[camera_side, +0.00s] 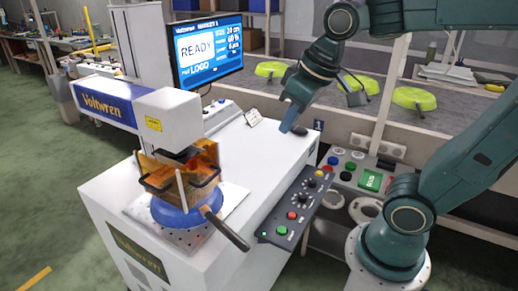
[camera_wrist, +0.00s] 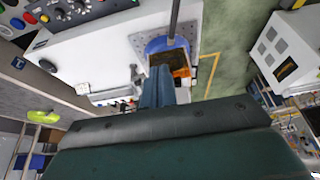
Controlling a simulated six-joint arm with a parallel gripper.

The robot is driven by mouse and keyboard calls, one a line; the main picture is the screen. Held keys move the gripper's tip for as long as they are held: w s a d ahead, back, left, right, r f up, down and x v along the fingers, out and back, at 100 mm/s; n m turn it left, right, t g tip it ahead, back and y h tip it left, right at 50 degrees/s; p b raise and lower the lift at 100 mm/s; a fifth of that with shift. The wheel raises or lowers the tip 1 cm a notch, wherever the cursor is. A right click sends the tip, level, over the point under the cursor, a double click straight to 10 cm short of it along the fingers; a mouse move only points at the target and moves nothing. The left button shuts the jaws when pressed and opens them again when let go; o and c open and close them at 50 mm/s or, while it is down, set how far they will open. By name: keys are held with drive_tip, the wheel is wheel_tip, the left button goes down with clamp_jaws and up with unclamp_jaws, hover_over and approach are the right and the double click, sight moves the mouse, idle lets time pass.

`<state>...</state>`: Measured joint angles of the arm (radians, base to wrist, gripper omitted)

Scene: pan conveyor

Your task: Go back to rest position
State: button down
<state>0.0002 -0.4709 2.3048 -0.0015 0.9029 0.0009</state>
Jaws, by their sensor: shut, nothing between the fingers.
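My gripper (camera_side: 290,124) is shut and empty. In the side view it hangs above the right part of the white machine's top (camera_side: 250,150), pointing down. In the wrist view its blue-grey fingers (camera_wrist: 157,73) are together, with nothing held between them. A blue pan (camera_side: 172,216) with a dark handle (camera_side: 226,230) sits on the machine's perforated plate, below the marking head (camera_side: 165,118) and clear of my gripper. An orange-brown guard (camera_side: 160,178) stands over the pan and hides part of it. The pan (camera_wrist: 160,45) also shows in the wrist view, beyond the fingers.
A screen (camera_side: 208,50) reading READY stands behind the machine. A button panel (camera_side: 297,208) runs along its right edge. Several green pans (camera_side: 413,98) lie along the conveyor behind a rail and posts. My gripper has open space above the machine top.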

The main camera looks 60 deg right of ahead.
drive_tip(key=s+f+t, duration=0.1)
drive_tip(key=s, duration=0.6)
drive_tip(key=shift+f, duration=0.4)
